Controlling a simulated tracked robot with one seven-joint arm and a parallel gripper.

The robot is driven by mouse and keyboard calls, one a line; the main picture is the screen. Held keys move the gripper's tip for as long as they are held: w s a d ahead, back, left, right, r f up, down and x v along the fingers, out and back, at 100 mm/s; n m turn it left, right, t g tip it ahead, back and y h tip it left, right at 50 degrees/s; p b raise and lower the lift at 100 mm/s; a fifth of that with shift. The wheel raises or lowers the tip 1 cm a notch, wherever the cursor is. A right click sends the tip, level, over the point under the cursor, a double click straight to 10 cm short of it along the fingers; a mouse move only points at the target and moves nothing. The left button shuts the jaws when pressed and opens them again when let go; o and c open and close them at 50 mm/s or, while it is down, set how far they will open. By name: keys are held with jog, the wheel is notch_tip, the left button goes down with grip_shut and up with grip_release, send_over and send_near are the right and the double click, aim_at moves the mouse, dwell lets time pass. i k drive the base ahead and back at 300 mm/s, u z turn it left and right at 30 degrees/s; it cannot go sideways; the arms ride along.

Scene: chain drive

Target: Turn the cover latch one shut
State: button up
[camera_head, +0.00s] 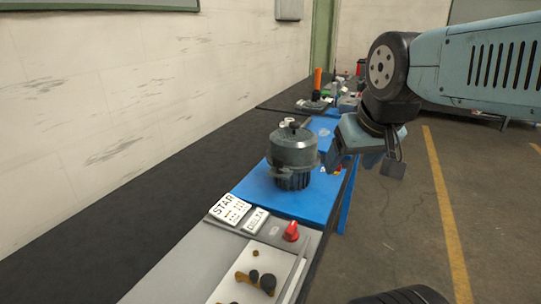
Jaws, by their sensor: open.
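No part in view can be told clearly as cover latch one; it is too small or hidden. A dark grey round housing with a ribbed lower part (294,157) stands upright on a blue bench top (262,192). Small pale fittings (289,123) sit on its top. My gripper (357,166) is just right of the housing in the picture, pointing down, with its jaws apart and nothing seen between them. It appears apart from the housing. My gripper and wrist hide part of the bench behind them.
Left of the bench is a dark strip (110,230) along a pale wall. In front are STAR and DELTA plates (257,221), a red knob (291,231) and a white tray (232,289) with small dark parts. Tools and an orange cylinder (317,78) stand behind. Floor at right is clear.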

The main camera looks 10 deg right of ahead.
aim_at(279, 163)
jog(key=u, duration=0.9)
jog(key=k, duration=1)
jog(key=z, duration=0.9)
jog(key=i, duration=1)
jog(key=u, duration=0.1)
